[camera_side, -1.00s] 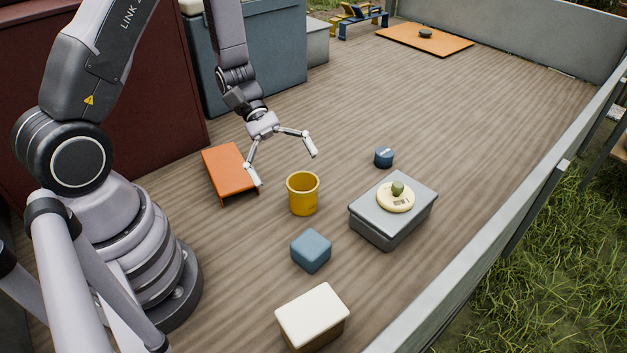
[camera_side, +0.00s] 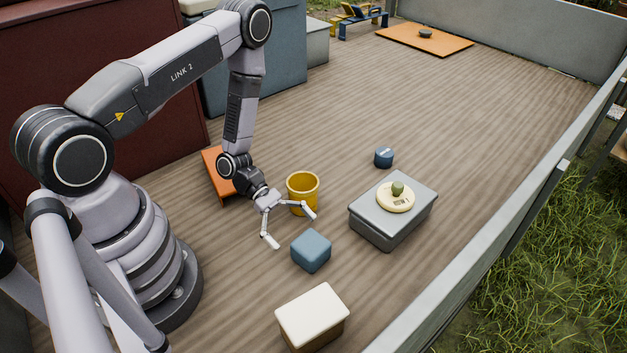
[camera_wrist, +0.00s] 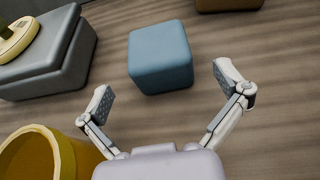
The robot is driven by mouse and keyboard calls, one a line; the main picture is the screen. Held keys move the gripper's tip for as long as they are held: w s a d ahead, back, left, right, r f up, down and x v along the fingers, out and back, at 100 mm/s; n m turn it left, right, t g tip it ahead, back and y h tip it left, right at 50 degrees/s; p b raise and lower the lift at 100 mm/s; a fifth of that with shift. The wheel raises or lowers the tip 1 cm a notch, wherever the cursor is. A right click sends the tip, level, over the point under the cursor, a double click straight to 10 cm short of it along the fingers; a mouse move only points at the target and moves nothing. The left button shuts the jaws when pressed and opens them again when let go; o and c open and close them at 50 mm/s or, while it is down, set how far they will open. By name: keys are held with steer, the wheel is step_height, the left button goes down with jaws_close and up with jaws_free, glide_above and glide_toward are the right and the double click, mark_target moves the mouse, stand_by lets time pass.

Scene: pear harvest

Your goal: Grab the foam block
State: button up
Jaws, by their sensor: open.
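The foam block, which I take to be the blue-grey cube (camera_side: 311,251), sits on the wooden floor in front of the yellow bucket. In the wrist view the blue cube (camera_wrist: 160,57) is upright, ahead of my fingers and roughly centred between them. My gripper (camera_side: 293,230) is open and empty, just behind and above the cube in the side view, fingers spread. In the wrist view my gripper (camera_wrist: 163,86) shows both fingertips apart from the cube.
The yellow bucket (camera_side: 303,193) stands close beside my gripper. A grey box (camera_side: 386,233) carries a pale scale (camera_side: 384,199) with a green pear (camera_side: 397,188). A white-topped box (camera_side: 312,313) is in front, a small blue cylinder (camera_side: 384,158) behind. An orange stand (camera_side: 217,174) is behind my arm.

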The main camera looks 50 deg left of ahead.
mark_target(322, 262)
steer(key=x, duration=0.4)
steer(key=shift+d, duration=0.35)
steer(key=c, duration=1.1)
